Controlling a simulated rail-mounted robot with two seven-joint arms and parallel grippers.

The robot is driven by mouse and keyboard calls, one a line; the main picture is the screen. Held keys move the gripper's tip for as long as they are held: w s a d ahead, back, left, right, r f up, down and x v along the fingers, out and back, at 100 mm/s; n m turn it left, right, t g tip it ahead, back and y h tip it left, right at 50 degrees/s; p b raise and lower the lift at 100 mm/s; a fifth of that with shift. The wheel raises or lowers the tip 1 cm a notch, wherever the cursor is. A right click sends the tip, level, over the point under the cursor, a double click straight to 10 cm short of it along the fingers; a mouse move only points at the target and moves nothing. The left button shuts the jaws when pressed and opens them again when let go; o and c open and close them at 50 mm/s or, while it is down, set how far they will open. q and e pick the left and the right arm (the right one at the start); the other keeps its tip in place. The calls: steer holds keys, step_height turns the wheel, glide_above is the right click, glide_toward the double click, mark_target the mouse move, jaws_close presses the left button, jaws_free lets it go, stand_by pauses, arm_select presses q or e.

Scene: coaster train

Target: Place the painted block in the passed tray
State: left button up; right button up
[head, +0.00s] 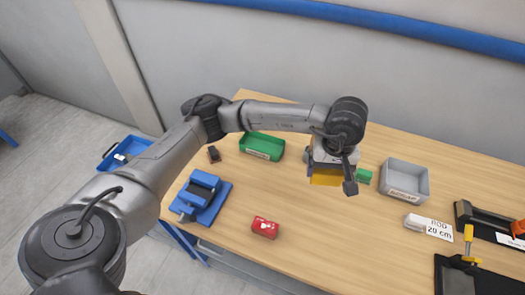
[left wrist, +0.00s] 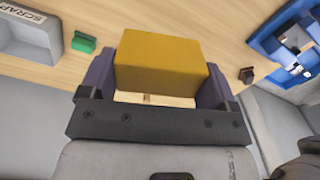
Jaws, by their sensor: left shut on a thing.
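My left gripper (head: 331,167) is shut on a yellow block (head: 325,178), held near the middle of the wooden table. In the left wrist view the yellow block (left wrist: 160,65) sits between both fingers. A green tray (head: 262,146) with a white label, too small to read, stands at the back left of the table, left of the gripper; its visible inside looks empty. A grey tray (head: 404,180) stands right of the gripper; in the left wrist view the grey tray (left wrist: 35,45) has a label reading SCRAP. My right gripper is not in view.
A blue vise (head: 202,195) stands at the left. A red box (head: 265,227) lies at the front. A small green object (head: 364,176) sits beside the grey tray. The table between vise and gripper is clear.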

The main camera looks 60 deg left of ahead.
arm_select(q)
steer(key=s+a+f+n+b, duration=0.15)
steer(key=a+f+n, duration=0.25)
steer(key=a+n, duration=0.5)
steer(key=s+a+f+n+b, duration=0.1)
steer(key=a+f+n+b, duration=0.15)
steer(key=a+n, duration=0.7)
steer(key=s+a+f+n+b, duration=0.1)
steer(key=a+f+n, duration=0.3)
steer(key=n, duration=1)
steer(key=w+a+f, duration=0.1)
steer(key=a+f, duration=0.1)
steer(key=a, duration=0.1)
steer(key=w+a+f, duration=0.1)
steer(key=a+f, duration=0.1)
steer(key=a, duration=0.1)
steer(key=w+a+f, duration=0.2)
steer(key=a, duration=0.2)
steer(key=shift+w+f+b, duration=0.1)
steer(key=shift+f+b, duration=0.25)
steer(key=shift+f, duration=0.05)
steer(key=shift+d+f, duration=0.1)
steer(key=shift+f, duration=1.95)
steer(key=shift+f+b, duration=0.1)
steer(key=shift+b, duration=0.2)
steer(key=o, duration=1)
